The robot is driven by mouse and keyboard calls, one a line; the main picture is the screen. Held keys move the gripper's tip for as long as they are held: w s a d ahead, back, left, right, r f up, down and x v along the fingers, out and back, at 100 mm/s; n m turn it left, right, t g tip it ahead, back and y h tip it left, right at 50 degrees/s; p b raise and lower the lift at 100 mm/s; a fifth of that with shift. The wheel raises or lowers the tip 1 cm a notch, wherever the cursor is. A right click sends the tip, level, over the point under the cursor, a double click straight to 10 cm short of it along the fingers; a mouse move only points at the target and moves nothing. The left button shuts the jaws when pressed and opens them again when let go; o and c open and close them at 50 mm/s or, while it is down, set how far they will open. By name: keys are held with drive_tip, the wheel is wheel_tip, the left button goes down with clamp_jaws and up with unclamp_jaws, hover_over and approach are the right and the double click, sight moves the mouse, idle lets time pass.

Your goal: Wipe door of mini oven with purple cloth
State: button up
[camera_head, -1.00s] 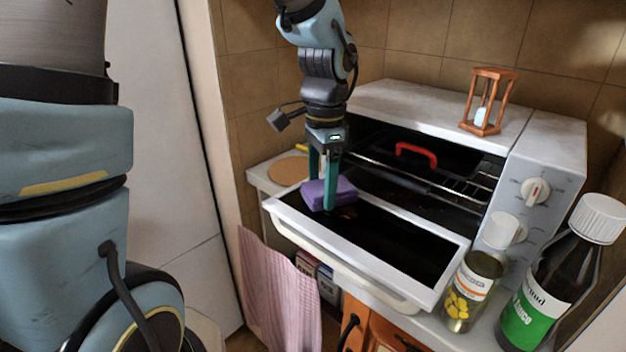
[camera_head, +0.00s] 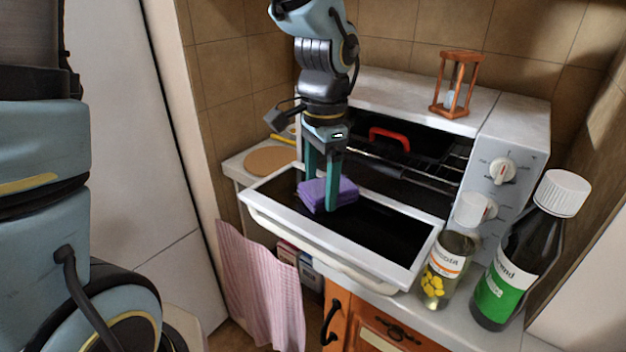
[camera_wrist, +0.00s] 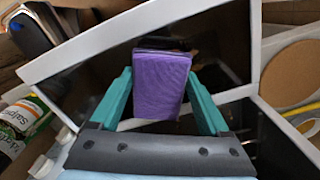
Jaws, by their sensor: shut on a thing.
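The mini oven (camera_head: 516,130) is white, and its door (camera_head: 352,262) hangs open, lying nearly flat toward me with its dark glass facing up. The folded purple cloth (camera_head: 345,190) is between the two teal fingers of my gripper (camera_head: 321,200). My gripper is shut on the cloth and holds it at the left part of the door glass. In the wrist view the cloth (camera_wrist: 162,85) lies over the dark door panel, with a finger on each side. Whether its underside touches the glass is hidden.
A capped jar with yellow pieces (camera_head: 445,265) and a dark bottle with a green label (camera_head: 520,255) stand close to the door's right end. A wooden hourglass (camera_head: 455,85) stands on the oven. A pink towel (camera_head: 262,285) hangs below the door's left. A red handle (camera_head: 389,138) shows inside the oven.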

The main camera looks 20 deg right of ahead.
sight(284, 185)
drive_tip(key=shift+s+d, duration=0.25)
drive_tip(key=shift+s, duration=0.25)
drive_tip(key=shift+s+d, duration=0.25)
drive_tip(key=shift+s, duration=0.2)
drive_tip(key=shift+w, duration=0.1)
drive_tip(key=shift+w+a+r+p, duration=0.1)
drive_tip(key=shift+w+a+p, duration=0.45)
drive_tip(key=shift+w, duration=0.45)
drive_tip(key=shift+w+a+p, duration=0.55)
drive_tip(key=shift+w, duration=0.4)
drive_tip(key=shift+w+a+r+p, duration=0.1)
drive_tip(key=shift+w+a+p, duration=0.45)
drive_tip(key=shift+w, duration=0.45)
drive_tip(key=shift+w+a+f+p, duration=0.2)
drive_tip(key=shift+w+a, duration=0.25)
drive_tip(key=shift+w, duration=0.35)
drive_tip(key=shift+w+a+f+p, duration=0.1)
drive_tip(key=shift+w+a+p, duration=0.3)
drive_tip(key=shift+w, duration=0.4)
drive_tip(key=shift+a, duration=0.1)
wheel_tip(284, 185, up, 6)
drive_tip(key=p, duration=0.5)
drive_tip(key=shift+r+p, duration=0.1)
drive_tip(key=shift+p, duration=0.25)
